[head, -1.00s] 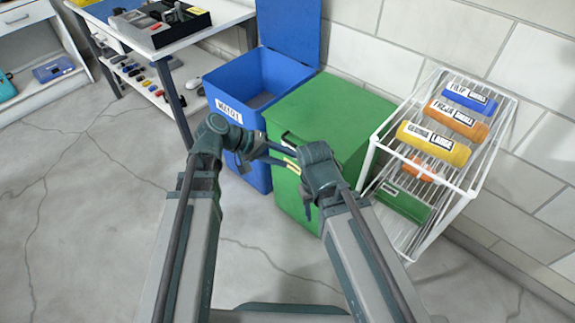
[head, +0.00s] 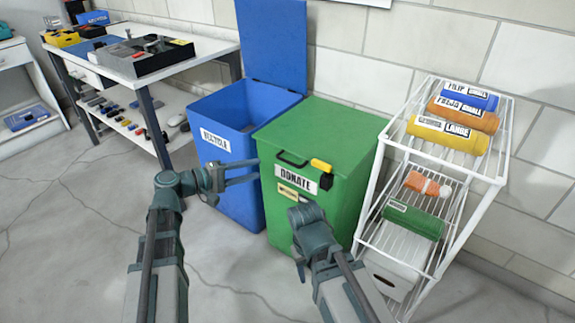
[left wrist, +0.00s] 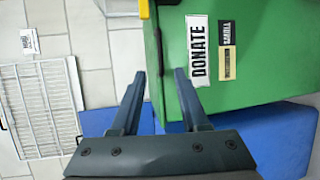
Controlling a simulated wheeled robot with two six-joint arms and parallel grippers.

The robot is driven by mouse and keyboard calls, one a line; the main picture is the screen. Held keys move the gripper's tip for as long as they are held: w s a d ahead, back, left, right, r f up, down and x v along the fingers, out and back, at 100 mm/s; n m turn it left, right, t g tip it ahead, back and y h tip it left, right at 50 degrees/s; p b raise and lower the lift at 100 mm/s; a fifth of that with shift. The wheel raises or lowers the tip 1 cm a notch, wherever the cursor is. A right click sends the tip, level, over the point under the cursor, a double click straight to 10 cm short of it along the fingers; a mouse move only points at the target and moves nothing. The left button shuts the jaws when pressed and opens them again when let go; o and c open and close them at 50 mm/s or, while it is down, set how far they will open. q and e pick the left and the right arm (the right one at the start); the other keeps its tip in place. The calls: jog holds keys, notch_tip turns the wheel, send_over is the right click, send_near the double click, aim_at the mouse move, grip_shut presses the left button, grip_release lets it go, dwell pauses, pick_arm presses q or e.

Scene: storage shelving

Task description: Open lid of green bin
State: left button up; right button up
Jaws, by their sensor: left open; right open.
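The green bin (head: 285,225) stands in the middle of the head view with its green lid (head: 325,130) down. A black handle (head: 291,159) and a yellow-and-black latch-like piece (head: 322,165) are at its front edge, above a DONATE label. The bin also fills the upper right of the left wrist view (left wrist: 270,60). My left gripper (head: 258,170) is open and empty, its fingers pointing right close to the bin's front left edge. My right gripper (head: 300,268) is low in front of the bin, mostly hidden by its own wrist.
A blue RECYCLE bin (head: 215,115) with its lid raised stands directly left of the green bin. A white wire rack (head: 448,178) with colored cylinders stands to the right. A workbench (head: 125,62) is at the back left. The floor (head: 75,235) at left is clear.

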aim_at(288, 162)
pick_arm(q)
jog(key=b+x, duration=0.2)
jog(key=x, duration=1)
jog(key=shift+w+d+f, duration=0.1)
jog(key=shift+w+d, duration=0.05)
grip_shut()
dwell(1.0)
